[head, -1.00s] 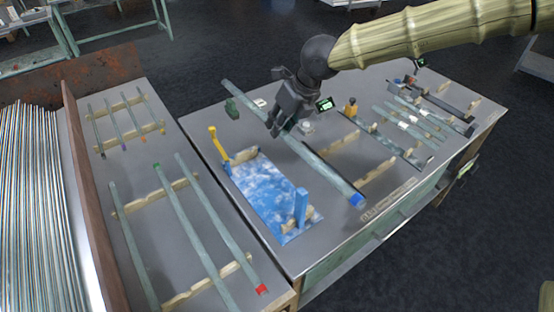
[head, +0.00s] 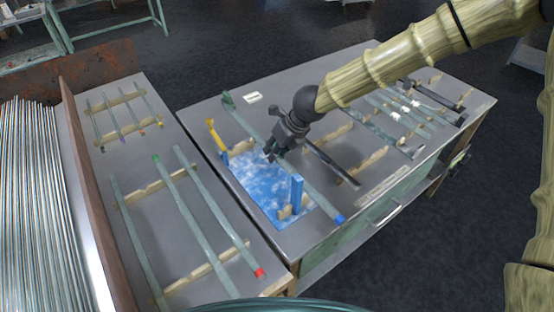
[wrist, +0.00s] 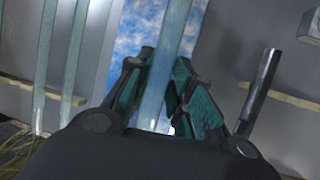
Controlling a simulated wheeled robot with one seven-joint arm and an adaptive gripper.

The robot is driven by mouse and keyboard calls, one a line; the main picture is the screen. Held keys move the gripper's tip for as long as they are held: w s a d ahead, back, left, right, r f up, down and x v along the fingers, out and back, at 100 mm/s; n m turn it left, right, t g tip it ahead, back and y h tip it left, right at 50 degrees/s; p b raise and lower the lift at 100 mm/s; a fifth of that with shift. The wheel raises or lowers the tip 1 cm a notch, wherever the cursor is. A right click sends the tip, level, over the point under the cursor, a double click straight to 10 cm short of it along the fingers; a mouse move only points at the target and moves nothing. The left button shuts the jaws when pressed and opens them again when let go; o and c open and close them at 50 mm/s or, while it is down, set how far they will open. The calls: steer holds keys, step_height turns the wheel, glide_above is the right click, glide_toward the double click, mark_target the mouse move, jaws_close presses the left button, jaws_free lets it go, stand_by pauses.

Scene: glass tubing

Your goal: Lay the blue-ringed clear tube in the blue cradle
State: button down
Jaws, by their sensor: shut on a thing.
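The clear tube (head: 318,195) with a blue ring at its near end runs diagonally through my gripper (head: 274,154). The gripper is shut on it around its middle, and the tube also shows between the jaws in the wrist view (wrist: 172,50).
A dark bar (head: 333,165) lies just right of the gripper. Several tubes lie on wooden rests farther right. On the left table, more tubes (head: 190,210) lie on rests, one with a red end. A small white label (head: 252,97) is at the back.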

steer(key=f, duration=0.4)
steer(key=shift+w, duration=0.4)
steer(key=shift+s+f, duration=0.2)
steer(key=shift+f, duration=0.1)
steer(key=shift+w+f+b, duration=0.1)
steer(key=shift+f+b, duration=0.2)
steer(key=shift+f, duration=0.1)
steer(key=c, duration=1.3)
jaws_free()
steer(key=shift+o, duration=0.2)
steer(key=shift+r, duration=0.1)
steer(key=shift+r+p, duration=0.3)
steer(key=v, duration=1.2)
